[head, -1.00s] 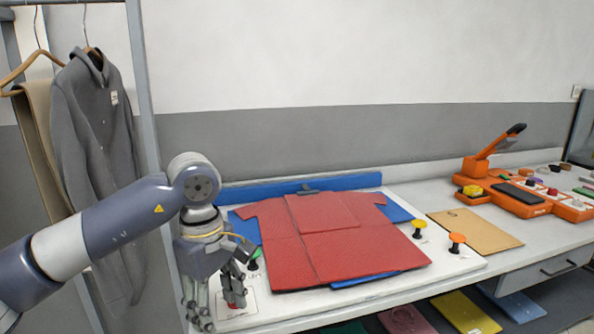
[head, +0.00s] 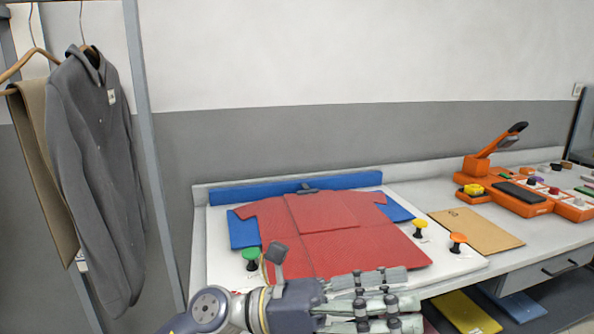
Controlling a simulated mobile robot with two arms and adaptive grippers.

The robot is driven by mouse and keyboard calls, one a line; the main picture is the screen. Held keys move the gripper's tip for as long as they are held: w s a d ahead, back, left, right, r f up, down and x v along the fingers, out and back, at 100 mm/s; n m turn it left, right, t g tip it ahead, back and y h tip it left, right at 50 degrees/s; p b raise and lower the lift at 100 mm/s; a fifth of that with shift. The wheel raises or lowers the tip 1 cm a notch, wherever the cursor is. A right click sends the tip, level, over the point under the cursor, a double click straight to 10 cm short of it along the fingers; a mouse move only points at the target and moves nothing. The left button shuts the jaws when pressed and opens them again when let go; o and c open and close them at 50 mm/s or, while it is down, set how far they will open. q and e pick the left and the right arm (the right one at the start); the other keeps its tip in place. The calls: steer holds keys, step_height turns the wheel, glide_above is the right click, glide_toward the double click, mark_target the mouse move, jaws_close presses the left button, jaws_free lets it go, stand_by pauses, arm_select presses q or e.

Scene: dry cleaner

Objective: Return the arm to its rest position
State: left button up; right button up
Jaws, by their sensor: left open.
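My left gripper (head: 408,300) lies low in the head view at the bottom centre, its fingers pointing right. It is open and nothing shows between its fingers. The arm enters at the bottom edge, and the hand covers the table's front edge and, in the picture, comes up to the lower part of the folded red shirt (head: 345,240). Whether it touches anything cannot be told. My right gripper is not in view.
The red shirt lies on a blue board (head: 245,234) on the white table. Green (head: 251,254), yellow (head: 420,226) and orange (head: 458,240) knobs stand around it. An orange press (head: 480,168) is at right. A grey jacket (head: 95,170) hangs at left.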

arm_select(q)
steer(key=w+a+f+n+t+y, duration=0.1)
steer(key=w+a+n+t+y, duration=0.2)
steer(key=w+a+n+t, duration=0.65)
steer(key=w+a+n+t+y, duration=0.2)
steer(key=a+n+t+y, duration=0.2)
steer(key=n+t, duration=1.2)
steer(key=a+f+n+g+y, duration=0.4)
steer(key=a+f+n+y, duration=0.2)
steer(key=f+n, duration=0.35)
steer(key=a+f+n+g+y, duration=0.4)
steer(key=a+f+n+y, duration=0.3)
steer(key=f, duration=0.4)
steer(key=s+a+f+n+g, duration=0.35)
steer(key=s+f+g, duration=0.25)
steer(key=s+f, duration=0.55)
steer(key=s+a+f+n+g, duration=0.2)
steer(key=s+f+n+g, duration=0.35)
steer(key=s, duration=0.85)
step_height(320, 180, down, 28)
steer(key=s+m+g, duration=0.2)
steer(key=s+a+f, duration=0.3)
steer(key=s+f, duration=1.3)
steer(key=shift+s+g+p, duration=0.35)
steer(key=shift+g+p, duration=0.05)
